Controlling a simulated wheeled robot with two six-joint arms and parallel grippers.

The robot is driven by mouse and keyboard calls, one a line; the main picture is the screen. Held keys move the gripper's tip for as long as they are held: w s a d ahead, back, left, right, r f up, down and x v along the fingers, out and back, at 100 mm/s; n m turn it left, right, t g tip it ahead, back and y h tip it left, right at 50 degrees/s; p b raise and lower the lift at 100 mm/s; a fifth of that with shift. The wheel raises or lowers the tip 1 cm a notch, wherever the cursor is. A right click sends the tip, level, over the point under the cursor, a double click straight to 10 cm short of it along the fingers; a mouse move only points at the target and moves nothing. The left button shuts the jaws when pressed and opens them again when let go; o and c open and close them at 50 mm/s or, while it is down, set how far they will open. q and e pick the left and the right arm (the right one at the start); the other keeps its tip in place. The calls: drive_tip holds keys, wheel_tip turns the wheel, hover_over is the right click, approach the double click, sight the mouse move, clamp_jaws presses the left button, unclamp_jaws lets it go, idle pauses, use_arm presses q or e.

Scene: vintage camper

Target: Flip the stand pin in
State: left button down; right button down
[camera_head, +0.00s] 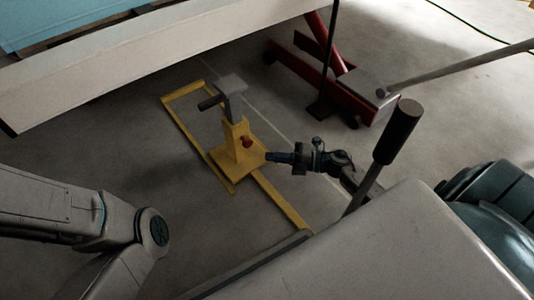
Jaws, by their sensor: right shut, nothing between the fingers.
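A yellow stand (230,150) stands on the concrete floor in the middle of the head view. A black-handled crank (211,102) is at its top. A red knob (247,142), which looks like the stand pin, sits on the side of its post. My right gripper (271,157) is shut and empty, with its tips just right of and below the red knob. I cannot tell whether it touches the stand. My left arm (70,215) comes in from the left; its gripper is out of view.
A red jack (310,65) with a long grey handle (460,65) stands at the back right. A black-gripped lever (398,130) rises close to my right arm. A pale camper edge (150,55) overhangs the upper left.

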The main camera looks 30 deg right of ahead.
drive_tip(key=p+v, duration=0.3)
drive_tip(key=v, duration=0.4)
drive_tip(key=shift+s+d, duration=0.2)
drive_tip(key=shift+d, duration=0.1)
